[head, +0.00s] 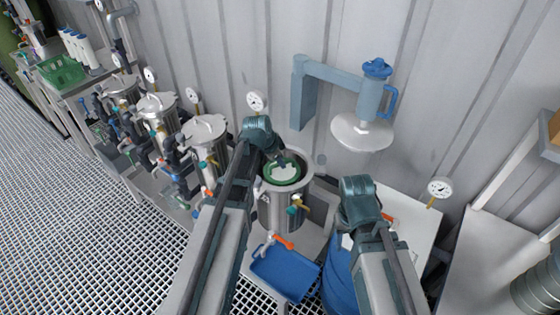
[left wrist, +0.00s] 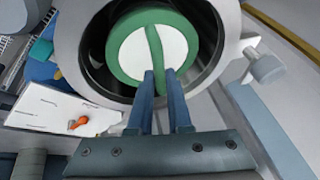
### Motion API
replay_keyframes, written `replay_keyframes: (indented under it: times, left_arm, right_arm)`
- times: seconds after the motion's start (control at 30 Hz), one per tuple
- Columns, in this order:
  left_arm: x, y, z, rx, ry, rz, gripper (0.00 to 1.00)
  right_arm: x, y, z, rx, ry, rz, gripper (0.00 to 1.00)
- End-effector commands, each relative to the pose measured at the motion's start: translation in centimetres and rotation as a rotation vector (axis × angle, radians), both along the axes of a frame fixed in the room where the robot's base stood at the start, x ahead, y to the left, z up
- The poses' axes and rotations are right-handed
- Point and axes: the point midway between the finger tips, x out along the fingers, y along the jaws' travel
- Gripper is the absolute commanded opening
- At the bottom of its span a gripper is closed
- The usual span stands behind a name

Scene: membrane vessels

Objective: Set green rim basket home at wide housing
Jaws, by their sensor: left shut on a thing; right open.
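The green rim basket (head: 283,176) has a white middle and a green bar handle. The basket also shows in the left wrist view (left wrist: 128,58). My left gripper (head: 283,160) is shut on the bar, its fingers (left wrist: 160,85) meeting at the handle's lower end in the wrist view. The basket is at the open mouth of the wide steel housing (head: 286,208). A dark gap shows between basket and housing wall, widest at left in the wrist view. I cannot tell whether it rests on anything inside. My right gripper (head: 358,192) is right of the housing; its fingers are mostly hidden.
A pale round lid (head: 361,134) hangs from a blue-grey swing arm (head: 335,73) behind and right. A blue tray (head: 284,275) and blue drum (head: 338,275) stand in front. Closed steel housings (head: 205,132) line the left. A gauge (head: 256,101) is behind.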

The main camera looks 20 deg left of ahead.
Motion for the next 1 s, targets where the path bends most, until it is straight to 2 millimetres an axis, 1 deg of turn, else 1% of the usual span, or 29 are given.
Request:
replay_keyframes:
  times: [0.03, 0.5, 0.7, 1.0]
  left_arm:
    - [0.0, 0.0, -0.6, 0.0, -0.001, 0.0, 0.0]
    - [0.0, 0.0, -3.0, 0.0, -0.001, 0.0, 0.0]
    - [0.0, 0.0, -3.4, 0.0, -0.001, 0.0, 0.0]
    - [0.0, 0.0, -3.3, 0.0, -0.001, 0.0, 0.0]
  right_arm:
    - [0.0, 0.0, -0.6, 0.0, 0.0, 0.0, 0.5]
    - [0.0, 0.0, -3.0, 0.0, 0.0, 0.0, 0.5]
    - [0.0, 0.0, -3.4, 0.0, 0.0, 0.0, 0.5]
    - [0.0, 0.0, -3.4, 0.0, 0.0, 0.0, 0.5]
